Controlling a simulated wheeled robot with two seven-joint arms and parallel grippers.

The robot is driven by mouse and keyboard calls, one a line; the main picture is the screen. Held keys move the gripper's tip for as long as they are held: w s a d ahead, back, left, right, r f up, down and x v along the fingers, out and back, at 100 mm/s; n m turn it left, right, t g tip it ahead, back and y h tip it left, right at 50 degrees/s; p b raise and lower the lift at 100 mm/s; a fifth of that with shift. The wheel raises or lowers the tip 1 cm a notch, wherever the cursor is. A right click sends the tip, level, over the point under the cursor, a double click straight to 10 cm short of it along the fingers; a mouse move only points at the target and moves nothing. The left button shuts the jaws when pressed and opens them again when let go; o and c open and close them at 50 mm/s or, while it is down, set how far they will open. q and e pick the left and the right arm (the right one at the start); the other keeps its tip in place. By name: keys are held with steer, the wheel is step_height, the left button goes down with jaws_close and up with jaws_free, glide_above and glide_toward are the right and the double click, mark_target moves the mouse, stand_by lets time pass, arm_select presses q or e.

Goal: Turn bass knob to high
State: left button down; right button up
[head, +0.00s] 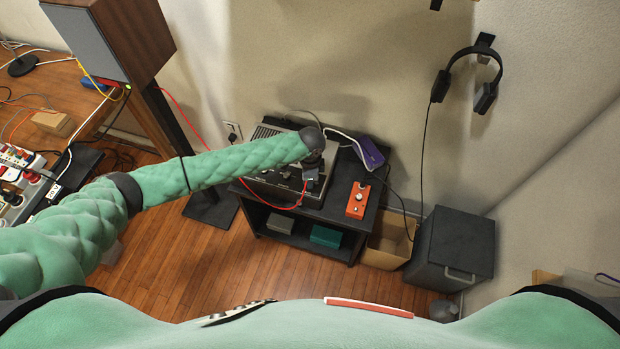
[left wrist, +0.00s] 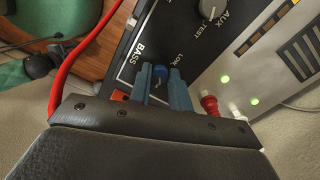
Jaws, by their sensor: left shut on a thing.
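The amplifier (head: 262,182) sits on a black stand, with my left arm reaching over it from the left. In the left wrist view, its dark panel (left wrist: 185,35) carries the words BASS, Low and AUX. My left gripper (left wrist: 160,84) has its two blue fingers closed on the small bass knob (left wrist: 160,71), one finger on each side. The fingers hide much of the knob, and I cannot tell where its pointer stands. In the head view, the left gripper (head: 312,172) is over the amplifier's front and hides the knob. My right gripper is not in view.
Red plug (left wrist: 209,104) and white plug (left wrist: 236,111) stick out close to the fingers. A red cable (left wrist: 75,65) runs alongside. An orange pedal (head: 358,200) and purple object (head: 368,150) lie right of the amplifier.

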arm_select(q)
steer(key=shift+r+m, duration=0.1)
steer(key=shift+m, duration=0.2)
steer(key=shift+w, duration=0.1)
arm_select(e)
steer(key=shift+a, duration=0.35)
arm_select(q)
steer(key=c, duration=1.3)
jaws_free()
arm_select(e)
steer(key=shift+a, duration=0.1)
arm_select(q)
steer(key=shift+r, duration=0.15)
step_height(320, 180, up, 6)
steer(key=b, duration=0.2)
steer(key=shift+b, duration=0.3)
steer(key=shift+r, duration=0.7)
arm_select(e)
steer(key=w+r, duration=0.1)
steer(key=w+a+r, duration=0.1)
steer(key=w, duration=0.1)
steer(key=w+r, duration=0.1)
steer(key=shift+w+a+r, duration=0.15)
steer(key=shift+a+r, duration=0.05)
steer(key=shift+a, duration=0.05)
arm_select(q)
steer(key=shift+d, duration=0.1)
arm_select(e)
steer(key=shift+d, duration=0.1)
